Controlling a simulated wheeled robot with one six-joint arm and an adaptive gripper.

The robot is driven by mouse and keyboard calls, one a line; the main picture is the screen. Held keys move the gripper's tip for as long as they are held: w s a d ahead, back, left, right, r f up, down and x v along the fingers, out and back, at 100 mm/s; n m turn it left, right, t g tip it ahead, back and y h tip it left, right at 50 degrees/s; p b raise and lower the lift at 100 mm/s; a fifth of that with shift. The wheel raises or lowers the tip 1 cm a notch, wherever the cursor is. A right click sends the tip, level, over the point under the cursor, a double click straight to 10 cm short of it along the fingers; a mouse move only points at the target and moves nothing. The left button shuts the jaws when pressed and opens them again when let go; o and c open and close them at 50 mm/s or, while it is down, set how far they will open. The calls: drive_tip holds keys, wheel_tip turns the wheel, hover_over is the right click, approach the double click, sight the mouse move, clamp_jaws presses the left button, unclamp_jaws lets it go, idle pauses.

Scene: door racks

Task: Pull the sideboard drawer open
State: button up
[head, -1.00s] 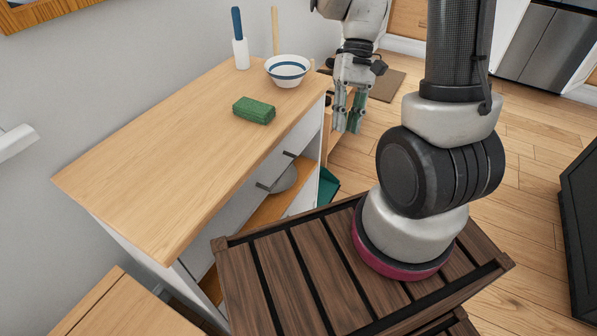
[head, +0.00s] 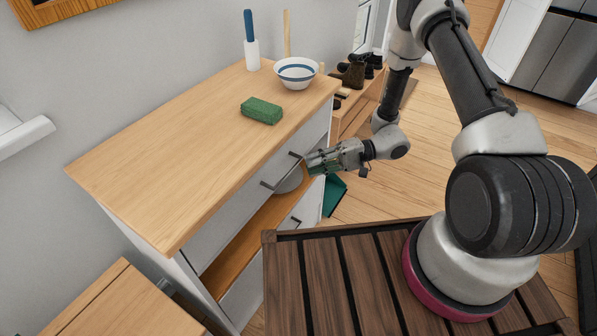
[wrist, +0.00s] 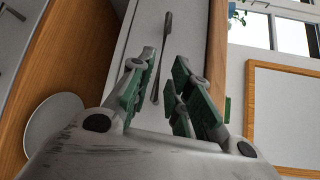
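The sideboard (head: 180,170) has a wooden top and a pale drawer front (head: 225,212) that sits flush under the top. A dark bar handle (head: 281,172) stands out from the drawer front. In the wrist view the handle (wrist: 161,60) shows as a thin bar ahead, between the finger lines. My gripper (head: 308,163) is close to the right end of the handle in the head view. Its two green-padded fingers (wrist: 162,92) are apart, with nothing held between them. I cannot tell whether a finger touches the handle.
Below the drawer is an open shelf with a grey bowl (head: 289,181). A teal dustpan (head: 333,190) and shoe bench (head: 352,112) are beyond.

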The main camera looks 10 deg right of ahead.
sight(290, 170)
drive_tip(key=shift+n, duration=0.4)
drive_tip(key=a, duration=0.5)
drive_tip(key=s+a+f, duration=0.1)
drive_tip(key=a, duration=0.1)
drive_tip(key=shift+s+a, duration=0.1)
drive_tip(key=shift+a, duration=0.15)
clamp_jaws()
